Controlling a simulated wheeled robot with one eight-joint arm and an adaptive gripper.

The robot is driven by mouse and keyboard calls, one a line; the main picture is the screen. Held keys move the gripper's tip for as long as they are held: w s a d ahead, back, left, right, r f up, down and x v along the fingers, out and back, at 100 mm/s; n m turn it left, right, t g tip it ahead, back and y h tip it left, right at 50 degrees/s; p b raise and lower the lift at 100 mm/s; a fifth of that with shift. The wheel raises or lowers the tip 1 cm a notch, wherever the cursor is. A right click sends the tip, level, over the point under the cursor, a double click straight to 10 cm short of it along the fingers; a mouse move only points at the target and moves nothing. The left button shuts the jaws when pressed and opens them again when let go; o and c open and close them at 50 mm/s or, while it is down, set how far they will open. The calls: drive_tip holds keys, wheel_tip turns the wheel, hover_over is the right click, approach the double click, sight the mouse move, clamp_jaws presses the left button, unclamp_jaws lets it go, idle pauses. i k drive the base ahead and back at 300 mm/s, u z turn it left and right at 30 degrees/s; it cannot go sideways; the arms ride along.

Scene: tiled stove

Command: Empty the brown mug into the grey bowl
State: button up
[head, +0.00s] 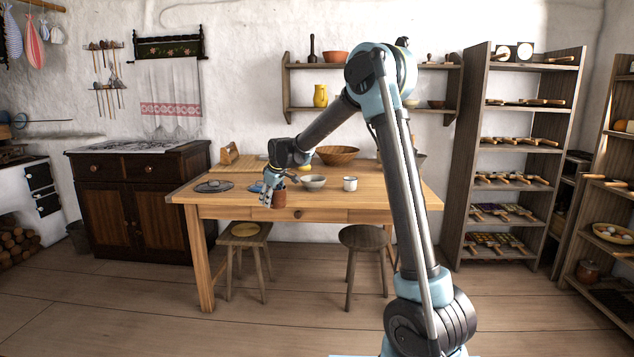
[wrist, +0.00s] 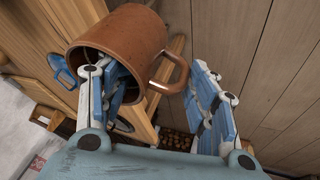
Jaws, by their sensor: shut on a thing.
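The brown mug (head: 279,199) is at the front edge of the table in the head view. It fills the upper middle of the wrist view (wrist: 125,38), with its handle to the right. My gripper (head: 268,188) is shut on the mug at its rim. In the wrist view one finger reaches into the mug's mouth, and the other is outside, beside the handle. The mug's contents are hidden. The grey bowl (head: 313,183) stands on the table, a little right of the mug and farther back, apart from it.
A white mug (head: 350,184) stands right of the bowl on the wooden table (head: 380,192). A dark round plate (head: 214,187) lies to the left. Two stools (head: 363,238) (head: 247,232) stand by the table's front.

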sight(313, 183)
drive_tip(key=i, duration=0.9)
drive_tip(key=u, duration=0.05)
